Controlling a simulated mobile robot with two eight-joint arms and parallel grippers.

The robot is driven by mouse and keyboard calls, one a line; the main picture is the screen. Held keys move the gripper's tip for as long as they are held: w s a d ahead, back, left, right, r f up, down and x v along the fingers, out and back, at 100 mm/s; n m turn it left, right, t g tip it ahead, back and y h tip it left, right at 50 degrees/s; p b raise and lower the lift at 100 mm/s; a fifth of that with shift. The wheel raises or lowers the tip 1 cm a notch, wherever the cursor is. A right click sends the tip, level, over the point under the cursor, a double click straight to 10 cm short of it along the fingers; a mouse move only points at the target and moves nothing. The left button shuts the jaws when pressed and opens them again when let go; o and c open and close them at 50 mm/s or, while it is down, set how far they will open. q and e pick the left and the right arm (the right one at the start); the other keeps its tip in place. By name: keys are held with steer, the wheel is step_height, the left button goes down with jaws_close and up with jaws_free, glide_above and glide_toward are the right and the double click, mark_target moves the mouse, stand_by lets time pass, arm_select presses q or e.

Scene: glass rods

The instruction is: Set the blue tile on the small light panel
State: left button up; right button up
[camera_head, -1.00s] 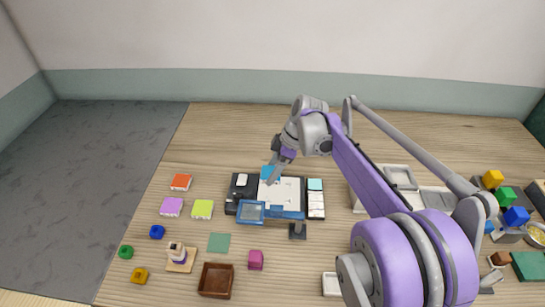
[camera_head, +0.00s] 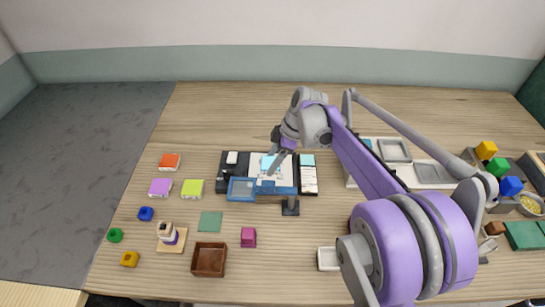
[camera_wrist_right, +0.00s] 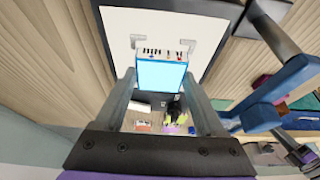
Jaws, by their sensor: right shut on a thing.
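My right gripper (camera_head: 273,168) reaches in over the dark-bordered work area on the table. It is shut on the light blue tile (camera_head: 266,160), which also shows between the fingers in the right wrist view (camera_wrist_right: 162,75). The small light panel, a white sheet-like square with faint marks (camera_head: 284,178), lies below the tile in the head view. The panel's pale face also fills the upper part of the wrist view (camera_wrist_right: 118,30). I cannot tell whether the tile touches it. My left gripper is not in view.
A blue-framed magnifier (camera_head: 241,190) with a blue arm and dark stand (camera_head: 291,206) sits at the panel's front. A white strip (camera_head: 309,180) stands right of it. Coloured tiles, blocks and a brown box (camera_head: 209,259) lie left and in front. Grey trays (camera_head: 394,150) stand right.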

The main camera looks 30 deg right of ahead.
steer(key=shift+f, duration=0.3)
steer(key=o, duration=1.5)
steer(key=shift+r, duration=0.1)
steer(key=p+v, duration=0.1)
steer(key=v, duration=0.9)
steer(key=shift+s+d+r, duration=0.15)
steer(key=shift+r, duration=0.1)
